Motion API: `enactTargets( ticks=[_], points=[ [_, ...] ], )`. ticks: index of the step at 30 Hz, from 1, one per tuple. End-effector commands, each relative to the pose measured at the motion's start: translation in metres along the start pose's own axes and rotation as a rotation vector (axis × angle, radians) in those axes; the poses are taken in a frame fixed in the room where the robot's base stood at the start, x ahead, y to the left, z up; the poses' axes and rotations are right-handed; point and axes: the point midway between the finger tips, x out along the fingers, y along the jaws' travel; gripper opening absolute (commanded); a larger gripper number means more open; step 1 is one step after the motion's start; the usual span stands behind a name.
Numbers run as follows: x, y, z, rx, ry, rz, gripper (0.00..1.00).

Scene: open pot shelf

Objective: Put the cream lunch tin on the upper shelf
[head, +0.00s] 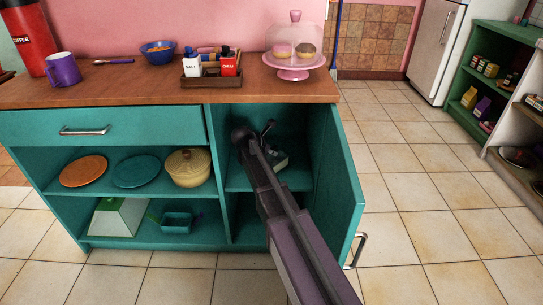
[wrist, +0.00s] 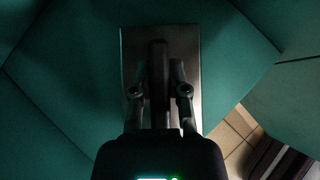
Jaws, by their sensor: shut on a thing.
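The cream lunch tin (head: 280,163) is inside the right-hand compartment of the teal cabinet, partly hidden by my arm. In the wrist view the tin (wrist: 133,62) is a dim, flat rectangular top under my gripper (wrist: 161,85). The upper shelf (head: 238,184) of this compartment is just below the tin. I cannot tell whether the tin touches it.
The cabinet door (head: 343,180) stands open to the right of my arm. A divider (head: 217,170) bounds the compartment on the left. Left shelves hold plates, a yellow pot (head: 188,169) and a teal container (head: 177,221). The counter (head: 130,92) overhangs above.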

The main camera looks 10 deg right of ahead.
Motion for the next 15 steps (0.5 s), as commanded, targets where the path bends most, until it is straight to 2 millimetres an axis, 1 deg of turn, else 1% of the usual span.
enactTargets(
  ticks=[14, 15],
  points=[
    [0.0031, 0.0004, -0.0026, 0.0, -0.001, 0.0, 0.0],
    [0.0024, 0.0004, -0.002, 0.0, 0.0, 0.0, 0.3]
  ],
)
